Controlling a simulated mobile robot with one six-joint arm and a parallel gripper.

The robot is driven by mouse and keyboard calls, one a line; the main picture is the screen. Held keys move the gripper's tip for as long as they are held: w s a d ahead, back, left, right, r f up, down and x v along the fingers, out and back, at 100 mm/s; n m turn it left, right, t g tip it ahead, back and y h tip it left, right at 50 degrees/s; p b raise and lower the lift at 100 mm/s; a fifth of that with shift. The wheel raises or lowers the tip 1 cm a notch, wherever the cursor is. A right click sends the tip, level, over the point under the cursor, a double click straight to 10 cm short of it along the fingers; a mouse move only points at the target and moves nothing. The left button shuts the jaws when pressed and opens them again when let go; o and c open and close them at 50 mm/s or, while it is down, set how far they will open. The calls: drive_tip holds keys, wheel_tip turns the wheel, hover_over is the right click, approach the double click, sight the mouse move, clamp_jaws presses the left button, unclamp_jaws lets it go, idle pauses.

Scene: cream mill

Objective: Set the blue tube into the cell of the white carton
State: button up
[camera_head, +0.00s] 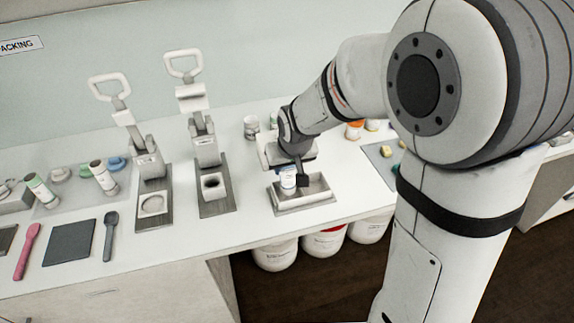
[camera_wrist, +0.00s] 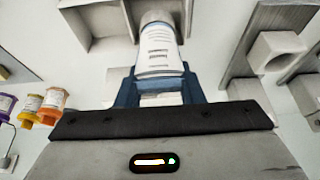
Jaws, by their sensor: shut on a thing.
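The tube (camera_head: 287,180) looks mostly white with a printed label and some blue in the head view. My gripper (camera_head: 294,183) is shut on it. In the wrist view the tube (camera_wrist: 158,52) stands out between the blue fingers of my gripper (camera_wrist: 158,86), its far end over the white carton (camera_wrist: 92,42). The carton (camera_head: 312,198) is an open tray on the bench, below and around the tube in the head view. The tube's lower end is partly hidden, so I cannot tell whether it is inside a cell.
Two hand presses (camera_head: 150,165) (camera_head: 208,155) stand left of the carton. Several tubes, a dark mat (camera_head: 70,243) and two scoops (camera_head: 27,250) (camera_head: 110,235) lie further left. A grey mat (camera_head: 383,160) with small pieces is at right. Several tubs (camera_head: 275,255) are under the bench.

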drive_tip(key=shift+f, duration=0.1)
drive_tip(key=shift+f+b, duration=0.8)
drive_tip(key=shift+b, duration=0.05)
drive_tip(key=shift+f, duration=0.15)
idle(0.4)
drive_tip(key=shift+f+b, duration=0.4)
drive_tip(key=shift+b, duration=0.2)
drive_tip(key=shift+f+b, duration=0.25)
drive_tip(key=shift+b, duration=0.1)
idle(0.4)
drive_tip(key=o, duration=1.1)
drive_tip(key=shift+o, duration=0.2)
drive_tip(key=shift+r, duration=0.15)
